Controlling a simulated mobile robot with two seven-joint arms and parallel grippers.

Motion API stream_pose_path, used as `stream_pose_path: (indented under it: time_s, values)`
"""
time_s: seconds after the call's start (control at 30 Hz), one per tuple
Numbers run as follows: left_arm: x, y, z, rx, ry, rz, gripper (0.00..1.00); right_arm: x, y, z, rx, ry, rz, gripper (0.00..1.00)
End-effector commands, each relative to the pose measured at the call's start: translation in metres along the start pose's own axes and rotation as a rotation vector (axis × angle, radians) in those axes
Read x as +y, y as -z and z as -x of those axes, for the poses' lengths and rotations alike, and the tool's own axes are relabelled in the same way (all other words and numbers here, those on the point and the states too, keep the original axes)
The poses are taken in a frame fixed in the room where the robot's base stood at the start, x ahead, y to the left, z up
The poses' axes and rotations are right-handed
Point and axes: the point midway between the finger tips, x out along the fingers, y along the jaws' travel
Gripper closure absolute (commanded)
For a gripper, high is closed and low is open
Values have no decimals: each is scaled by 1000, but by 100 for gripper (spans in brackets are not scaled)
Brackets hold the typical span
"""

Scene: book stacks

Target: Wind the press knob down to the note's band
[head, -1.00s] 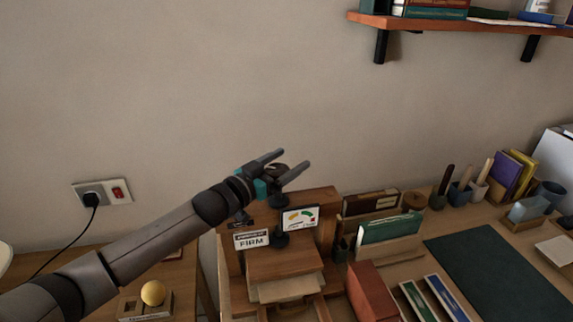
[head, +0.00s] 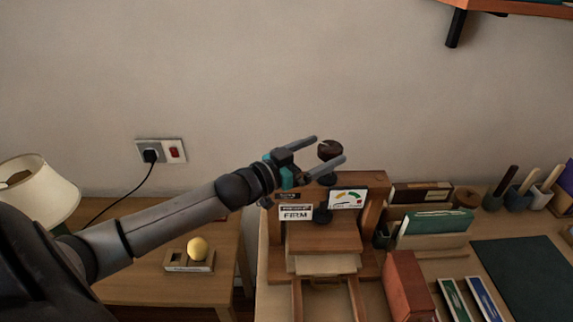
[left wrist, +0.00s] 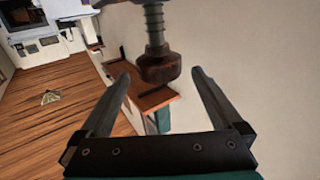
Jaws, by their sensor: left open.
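The press (head: 373,222) is a wooden frame on the desk with a dark brown round knob (head: 330,149) on top. A note reading FIRM (head: 296,213) and a gauge (head: 348,198) with a coloured arc are on its front. The needle is too small to read. My left gripper (head: 330,148) is open, its fingertips on either side of the knob in the head view. In the left wrist view the knob (left wrist: 158,67) and its threaded screw (left wrist: 154,22) show between and just beyond the open fingers, with visible gaps. My right gripper is not in view.
A red-brown box (head: 409,286) and green book (head: 435,229) stand right of the press. A dark green mat (head: 525,272) lies further right. A yellow ball (head: 197,248) and lamp (head: 40,190) are left. A wall shelf (head: 510,7) overhangs top right.

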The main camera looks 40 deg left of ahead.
Motion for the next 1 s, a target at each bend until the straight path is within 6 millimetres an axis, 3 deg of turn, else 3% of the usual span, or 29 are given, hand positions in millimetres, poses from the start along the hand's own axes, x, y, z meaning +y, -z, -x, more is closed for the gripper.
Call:
stream_pose_path:
  time_s: [0.6,1.0]
  values:
    - [0,1,71,-1,0,0,0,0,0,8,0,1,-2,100]
    - [0,1,90,2,0,-1,0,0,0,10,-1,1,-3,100]
